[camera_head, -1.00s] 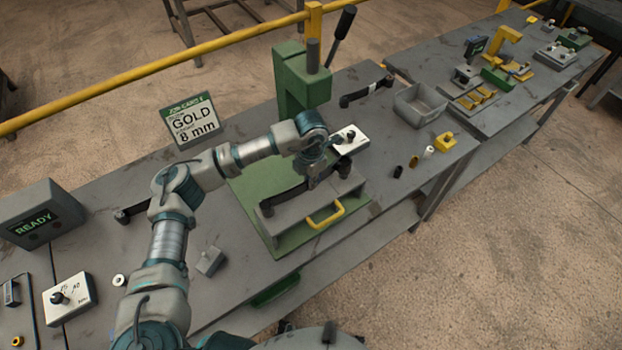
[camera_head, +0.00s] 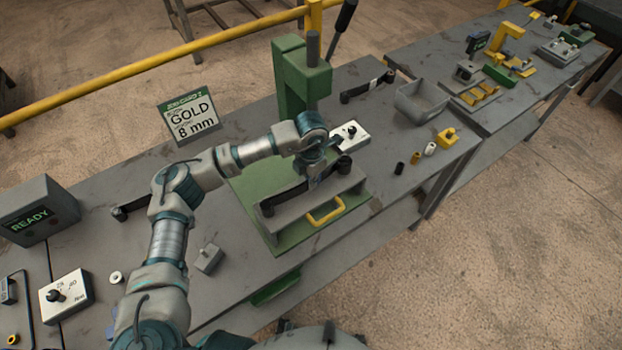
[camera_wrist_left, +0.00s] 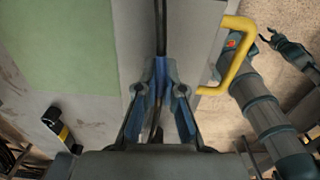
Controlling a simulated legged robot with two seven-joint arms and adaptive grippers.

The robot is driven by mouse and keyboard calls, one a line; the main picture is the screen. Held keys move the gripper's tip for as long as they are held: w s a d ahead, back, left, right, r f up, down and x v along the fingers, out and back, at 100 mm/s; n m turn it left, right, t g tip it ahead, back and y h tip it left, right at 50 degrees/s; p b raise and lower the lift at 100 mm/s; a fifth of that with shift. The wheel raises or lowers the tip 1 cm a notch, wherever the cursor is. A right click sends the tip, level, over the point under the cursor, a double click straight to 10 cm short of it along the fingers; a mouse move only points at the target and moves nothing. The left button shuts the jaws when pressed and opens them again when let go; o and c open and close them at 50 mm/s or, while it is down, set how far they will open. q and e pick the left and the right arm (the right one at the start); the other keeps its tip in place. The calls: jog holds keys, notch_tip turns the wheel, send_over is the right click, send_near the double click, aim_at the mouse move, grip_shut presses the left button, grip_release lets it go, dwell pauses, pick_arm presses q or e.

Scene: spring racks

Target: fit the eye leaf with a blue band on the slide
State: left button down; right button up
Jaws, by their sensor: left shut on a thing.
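My left gripper (camera_head: 314,180) is over the grey slide (camera_head: 305,222) with the yellow handle (camera_head: 326,212). It is shut on a dark, long leaf (camera_head: 285,195) that lies along the top of the slide, one black eye end at the left and the other near the right end. In the left wrist view the leaf (camera_wrist_left: 161,28) runs up from between the fingers (camera_wrist_left: 160,75). My right gripper (camera_wrist_left: 287,45) shows small at the right of the left wrist view.
A green press (camera_head: 300,80) stands behind the slide on a green base (camera_head: 250,190). Other leaves lie at the back right (camera_head: 366,87) and at the left, this one yellow-banded in the left wrist view (camera_wrist_left: 58,125). A grey bin (camera_head: 422,100) and small parts are to the right.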

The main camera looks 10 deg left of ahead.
pick_arm(q)
jog(key=shift+r, duration=0.1)
jog(key=c, duration=1.2)
grip_release()
jog(key=o, duration=0.5)
jog(key=shift+c, duration=0.2)
jog(key=shift+r+p, duration=1.8)
jog(key=shift+r, duration=1.65)
